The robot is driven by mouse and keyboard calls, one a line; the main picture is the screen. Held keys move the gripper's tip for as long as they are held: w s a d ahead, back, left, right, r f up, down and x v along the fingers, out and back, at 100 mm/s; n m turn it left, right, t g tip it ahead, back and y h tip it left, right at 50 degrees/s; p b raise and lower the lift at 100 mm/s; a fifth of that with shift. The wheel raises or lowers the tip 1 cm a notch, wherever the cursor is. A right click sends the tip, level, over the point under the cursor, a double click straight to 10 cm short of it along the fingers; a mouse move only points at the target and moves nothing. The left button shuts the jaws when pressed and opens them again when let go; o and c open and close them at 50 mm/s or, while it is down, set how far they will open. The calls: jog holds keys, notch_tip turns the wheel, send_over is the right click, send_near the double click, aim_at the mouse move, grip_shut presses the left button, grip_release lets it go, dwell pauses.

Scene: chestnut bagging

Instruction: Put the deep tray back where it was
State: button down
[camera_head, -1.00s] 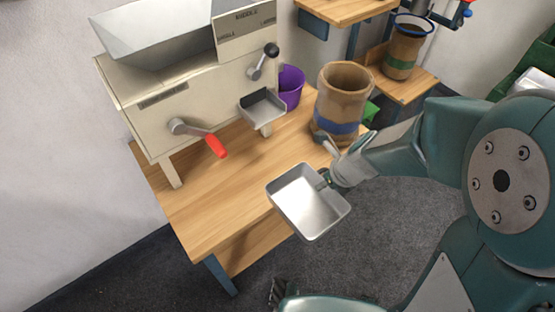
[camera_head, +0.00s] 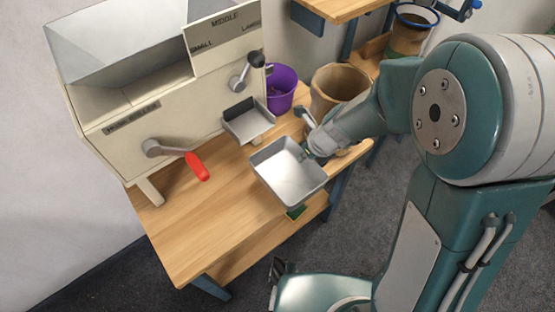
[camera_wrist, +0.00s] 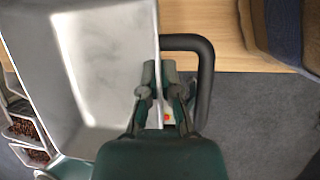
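The deep tray (camera_head: 290,172) is a silver rectangular metal pan, empty inside, held over the right front edge of the wooden table. My gripper (camera_head: 308,150) is at its right rim. In the wrist view my gripper (camera_wrist: 163,95) is closed at the tray's rim and dark handle (camera_wrist: 206,75), and the tray (camera_wrist: 100,60) fills the upper left. The exact finger contact is partly hidden by the gripper body. The tray looks roughly level and above the tabletop.
A cream sorting machine (camera_head: 160,120) with a red-handled crank (camera_head: 197,166) and a small metal chute (camera_head: 248,121) stands on the table (camera_head: 200,235). A purple bucket (camera_head: 281,90) and a burlap sack (camera_head: 338,84) stand behind the tray. The table's front left is clear.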

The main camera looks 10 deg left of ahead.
aim_at(280, 153)
jog(key=a, duration=0.1)
jog(key=w+a+f, duration=0.2)
jog(key=shift+a, duration=0.15)
jog(key=w+a+f, duration=0.2)
jog(key=f, duration=0.1)
jog(key=a+f, duration=0.1)
jog(key=f, duration=0.1)
jog(key=shift+w+a+f, duration=0.25)
jog(key=shift+w+a, duration=0.1)
jog(key=shift+w, duration=0.05)
jog(key=shift+f, duration=1.55)
jog(key=c, duration=0.8)
grip_release()
jog(key=shift+f, duration=0.1)
